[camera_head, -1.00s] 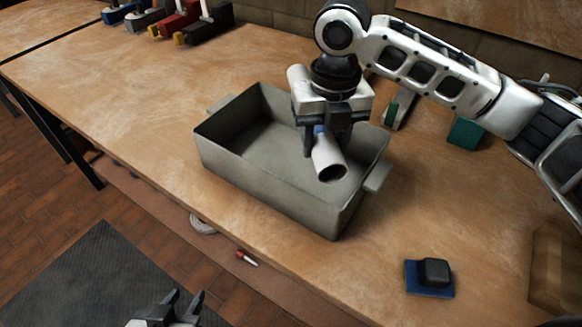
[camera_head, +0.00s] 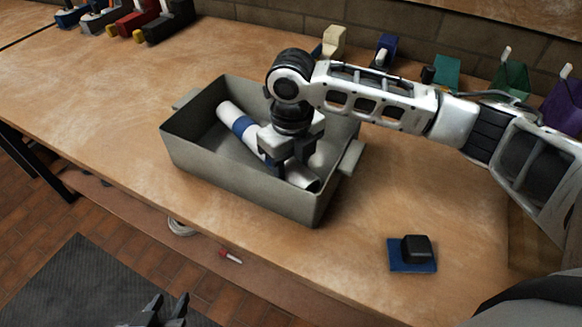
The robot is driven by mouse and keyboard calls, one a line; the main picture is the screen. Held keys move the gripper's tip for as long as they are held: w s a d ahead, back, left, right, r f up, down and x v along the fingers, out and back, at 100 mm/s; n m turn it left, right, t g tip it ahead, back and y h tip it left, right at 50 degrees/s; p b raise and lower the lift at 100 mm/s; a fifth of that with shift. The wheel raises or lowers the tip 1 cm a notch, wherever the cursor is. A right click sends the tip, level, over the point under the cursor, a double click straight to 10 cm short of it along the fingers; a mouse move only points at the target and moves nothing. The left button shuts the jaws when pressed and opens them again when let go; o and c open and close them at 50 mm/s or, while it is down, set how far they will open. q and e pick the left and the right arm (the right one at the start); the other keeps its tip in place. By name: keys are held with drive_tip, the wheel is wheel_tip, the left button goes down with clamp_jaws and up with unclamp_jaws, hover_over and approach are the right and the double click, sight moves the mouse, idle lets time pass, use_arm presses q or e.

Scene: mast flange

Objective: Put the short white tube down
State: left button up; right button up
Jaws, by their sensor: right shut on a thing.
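The white tube (camera_head: 229,110) with blue banding lies slantwise inside the grey bin (camera_head: 250,190). Its far end points to the upper left and its near end is towards the lower right. My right gripper (camera_head: 288,170) reaches down into the bin and is shut on the tube near its lower right part. The gripper hides part of the tube, and I cannot tell whether the tube touches the bin's floor along its whole length. My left gripper (camera_head: 168,308) is at the bottom edge, empty, with its fingers apart, away from the bench.
A black block on a blue pad (camera_head: 412,254) lies on the wooden bench (camera_head: 360,225) at the right. Several coloured bins and parts stand along the back wall. A red and white item (camera_head: 230,257) lies on the lower shelf. The bench left of the bin is clear.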

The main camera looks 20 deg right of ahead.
drive_tip(key=shift+f, duration=0.6)
drive_tip(key=shift+f, duration=0.15)
drive_tip(key=o, duration=1.1)
drive_tip(key=shift+o, duration=0.2)
wheel_tip(320, 180, up, 12)
drive_tip(key=shift+r, duration=0.15)
